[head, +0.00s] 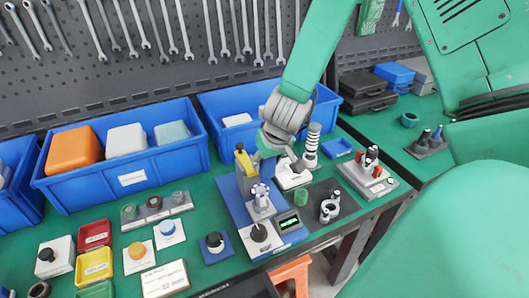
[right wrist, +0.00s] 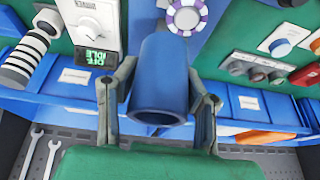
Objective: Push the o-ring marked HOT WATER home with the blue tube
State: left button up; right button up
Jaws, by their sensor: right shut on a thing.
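My right gripper (head: 280,148) reaches down over the test stand in the head view. In the right wrist view the right gripper (right wrist: 160,95) is shut on the blue tube (right wrist: 163,75), one finger on each side, with an open end towards the camera. In the head view the blue tube (head: 266,147) is partly hidden by the gripper. Below it, a pale purple and white fitting (head: 261,196) stands on the blue test stand (head: 233,205). It also shows in the right wrist view (right wrist: 187,16), apart from the tube. I cannot make out an o-ring or a HOT WATER label. My left gripper is not in view.
A striped black-and-white post (head: 313,143) stands close right of the gripper. A small green display (head: 288,222) is at the stand's front. Blue bins (head: 130,180) line the back. A grey block with red parts (head: 370,175) is at the right, near the bench edge.

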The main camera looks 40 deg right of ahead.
aim_at(261, 173)
notch_tip(261, 173, up, 5)
jog(key=a+p, duration=0.1)
jog(key=p, duration=0.3)
jog(key=f+b, duration=0.1)
jog(key=b, duration=0.1)
jog(key=a+f+b, duration=0.1)
jog(key=f+b, duration=0.1)
jog(key=b, duration=0.1)
jog(key=a+f+b, duration=0.1)
jog(key=b, duration=0.1)
jog(key=shift+w+f+b, duration=0.1)
jog(key=shift+f+b, duration=0.3)
jog(key=shift+d+f+b, duration=0.4)
jog(key=shift+f+b, duration=0.45)
jog(key=shift+b, duration=0.1)
jog(key=shift+f+b, duration=0.75)
jog(key=shift+b, duration=0.15)
jog(key=shift+a+f+b, duration=0.15)
jog(key=shift+f+b, duration=0.25)
jog(key=shift+b, duration=0.15)
jog(key=shift+a, duration=0.1)
jog(key=shift+d, duration=0.2)
